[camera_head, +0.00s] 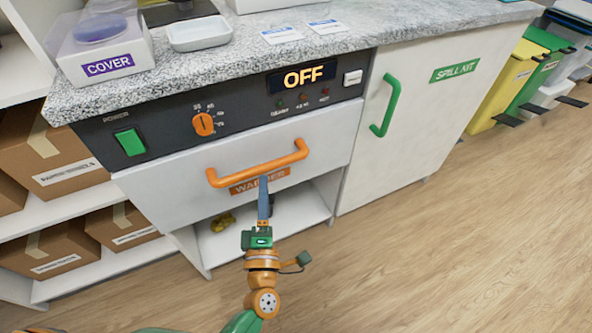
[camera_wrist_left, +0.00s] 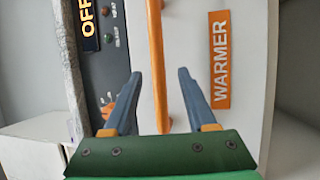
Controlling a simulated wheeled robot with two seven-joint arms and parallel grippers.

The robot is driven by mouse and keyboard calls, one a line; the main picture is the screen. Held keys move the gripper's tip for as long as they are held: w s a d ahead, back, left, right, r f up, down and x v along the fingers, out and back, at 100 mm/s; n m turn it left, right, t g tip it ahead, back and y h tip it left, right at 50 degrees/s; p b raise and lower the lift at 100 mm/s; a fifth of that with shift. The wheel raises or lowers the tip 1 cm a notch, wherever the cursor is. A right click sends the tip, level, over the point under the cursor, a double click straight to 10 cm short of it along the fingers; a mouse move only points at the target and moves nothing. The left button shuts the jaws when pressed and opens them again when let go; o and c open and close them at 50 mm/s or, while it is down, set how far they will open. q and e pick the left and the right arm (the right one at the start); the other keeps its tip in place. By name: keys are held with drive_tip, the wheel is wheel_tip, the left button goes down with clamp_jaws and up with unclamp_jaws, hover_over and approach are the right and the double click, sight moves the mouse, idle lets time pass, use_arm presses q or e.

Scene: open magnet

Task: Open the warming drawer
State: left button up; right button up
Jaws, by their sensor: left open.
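The warming drawer (camera_head: 318,148) has a white front with an orange "WARMER" label and looks closed under the dark control panel. Its orange bar handle (camera_head: 258,164) runs across the front. My left gripper (camera_head: 264,183) is in front of the handle, just below its middle in the head view. In the left wrist view the open fingers (camera_wrist_left: 160,76) stand on either side of the orange handle (camera_wrist_left: 158,50), with the bar between them. I cannot tell whether either finger touches it. The WARMER label (camera_wrist_left: 219,60) lies beside the right finger. My right gripper is not in view.
The control panel (camera_head: 240,108) shows OFF, with a green power switch and an orange knob. An open shelf (camera_head: 290,215) lies below the drawer. A white cabinet (camera_head: 415,130) with a green handle stands to the right. The wooden floor (camera_head: 430,260) in front is clear.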

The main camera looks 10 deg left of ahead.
sight(263, 169)
use_arm(q)
drive_tip(key=x, duration=0.6)
drive_tip(key=shift+a+r, duration=0.2)
drive_tip(key=shift+r, duration=0.05)
clamp_jaws()
idle(1.0)
